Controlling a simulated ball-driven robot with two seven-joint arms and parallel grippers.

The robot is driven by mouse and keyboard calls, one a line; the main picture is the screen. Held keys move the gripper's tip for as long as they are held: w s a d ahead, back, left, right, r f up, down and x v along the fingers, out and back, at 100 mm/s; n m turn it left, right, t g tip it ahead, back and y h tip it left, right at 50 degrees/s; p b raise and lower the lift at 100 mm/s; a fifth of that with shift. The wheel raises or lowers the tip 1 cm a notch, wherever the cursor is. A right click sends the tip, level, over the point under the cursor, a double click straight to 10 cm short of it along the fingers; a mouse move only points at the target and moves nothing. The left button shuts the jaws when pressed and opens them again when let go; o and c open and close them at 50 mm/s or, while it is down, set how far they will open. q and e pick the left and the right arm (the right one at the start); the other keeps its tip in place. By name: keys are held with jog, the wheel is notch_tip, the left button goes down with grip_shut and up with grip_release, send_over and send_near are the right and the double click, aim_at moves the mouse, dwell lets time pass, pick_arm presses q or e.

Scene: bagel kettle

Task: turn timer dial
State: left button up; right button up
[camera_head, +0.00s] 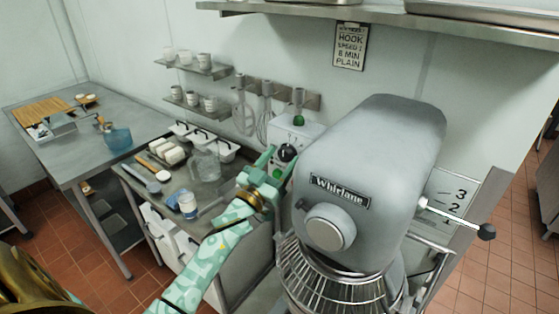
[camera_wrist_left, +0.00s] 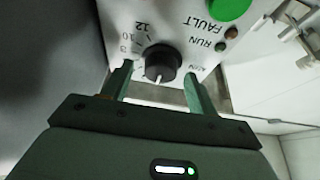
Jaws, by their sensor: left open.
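The timer dial (camera_wrist_left: 161,62) is a black knob with a white pointer line on a pale panel marked with numbers and the words RUN and FAULT. In the head view the dial (camera_head: 287,152) shows on the control box (camera_head: 303,130) beside the mixer. My left gripper (camera_wrist_left: 158,88) is open, with one green finger on each side of the dial in the wrist view; I cannot tell whether they touch it. In the head view my left gripper (camera_head: 277,167) reaches up to the box front. My right gripper is not in view.
The large grey mixer (camera_head: 365,170) stands close to the right of my left arm, with a wire bowl guard (camera_head: 330,275) below. A green button (camera_wrist_left: 228,8) sits near the dial.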

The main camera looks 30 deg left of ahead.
pick_arm(q)
jog(key=c, duration=1)
